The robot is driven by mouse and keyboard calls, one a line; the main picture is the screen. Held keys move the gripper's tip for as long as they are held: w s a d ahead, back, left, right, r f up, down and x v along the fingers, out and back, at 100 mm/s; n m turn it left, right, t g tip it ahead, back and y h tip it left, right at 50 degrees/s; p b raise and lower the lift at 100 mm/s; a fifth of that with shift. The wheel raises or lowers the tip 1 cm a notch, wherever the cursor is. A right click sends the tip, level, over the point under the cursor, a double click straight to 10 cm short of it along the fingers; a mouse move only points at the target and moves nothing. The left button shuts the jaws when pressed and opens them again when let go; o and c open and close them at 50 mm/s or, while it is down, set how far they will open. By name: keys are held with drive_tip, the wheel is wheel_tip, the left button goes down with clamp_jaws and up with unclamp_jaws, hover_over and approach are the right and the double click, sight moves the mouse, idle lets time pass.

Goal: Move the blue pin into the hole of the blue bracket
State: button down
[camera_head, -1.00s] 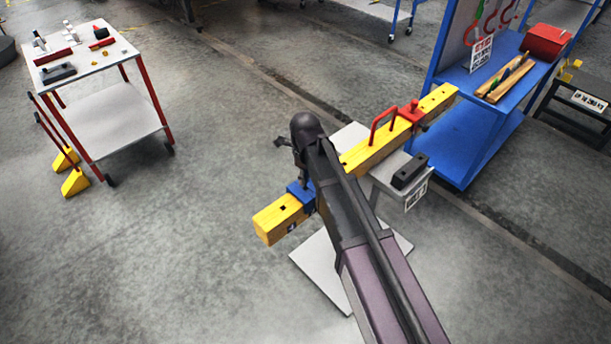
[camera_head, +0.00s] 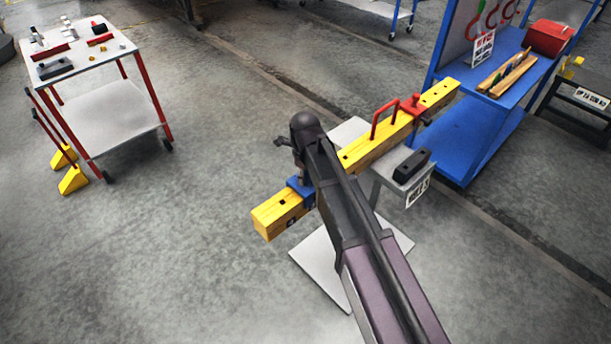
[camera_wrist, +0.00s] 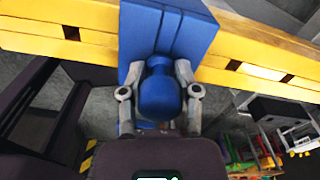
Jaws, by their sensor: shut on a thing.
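The blue bracket (camera_head: 301,191) is fitted around the yellow beam (camera_head: 275,217), near the beam's left end. It also shows in the wrist view (camera_wrist: 172,32), as a block across the beam. The blue pin (camera_wrist: 160,92) has a rounded head and sits between the fingers of my gripper (camera_wrist: 160,78), which is shut on it. The gripper and pin are right at the bracket's near side. The bracket's hole and the pin's lower end are hidden, so how the pin sits relative to the hole cannot be told. In the head view my arm covers the gripper tips and pin.
The beam carries a red handle (camera_head: 384,117) and a red clamp (camera_head: 411,103). It rests on a grey stand (camera_head: 352,129) with a black block (camera_head: 411,166) beside it. A white cart (camera_head: 112,118) stands left, a blue shelf (camera_head: 468,140) right. Open floor lies between.

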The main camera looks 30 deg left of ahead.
idle(0.3)
drive_tip(key=shift+c, duration=1.2)
unclamp_jaws()
drive_tip(key=shift+r, duration=0.1)
wheel_tip(320, 180, up, 14)
drive_tip(key=p, duration=1.5)
drive_tip(key=w+d+m, duration=0.3)
drive_tip(key=w+d, duration=1.5)
drive_tip(key=w, duration=0.2)
drive_tip(key=shift+w+m+b, duration=0.2)
drive_tip(key=shift+m+b, duration=0.2)
drive_tip(key=shift+b, duration=0.05)
